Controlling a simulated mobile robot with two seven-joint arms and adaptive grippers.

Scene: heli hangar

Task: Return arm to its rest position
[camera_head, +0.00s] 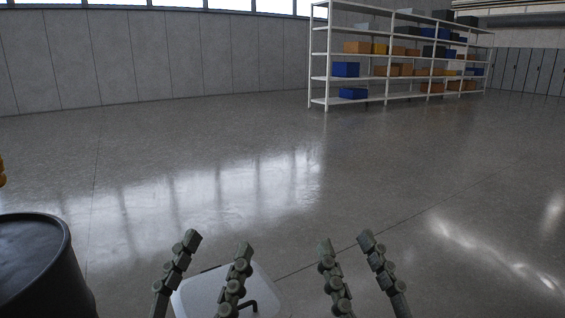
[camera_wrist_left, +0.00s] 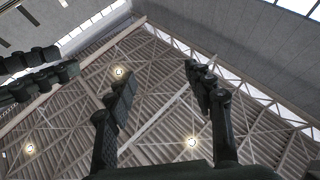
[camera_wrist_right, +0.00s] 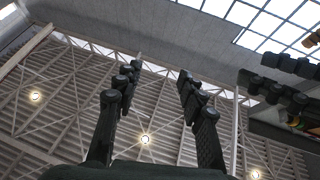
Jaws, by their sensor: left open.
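My left gripper (camera_head: 218,243) is at the bottom of the head view, left of centre. Its dark green-grey fingers point up and stand apart, with nothing between them. In the left wrist view it (camera_wrist_left: 158,78) shows only roof between its fingers. My right gripper (camera_head: 346,242) is beside it to the right, at about the same height, also pointing up. Its fingers are apart and empty, and the right wrist view shows it (camera_wrist_right: 157,72) against the roof. The two grippers do not touch. Most of both arms is out of view.
A black drum (camera_head: 35,252) stands at the lower left, clear of my left gripper. A white shelf rack (camera_head: 318,60) with blue and orange bins is far off at the back right. Grey lockers (camera_head: 525,70) line the far right. The floor between is clear.

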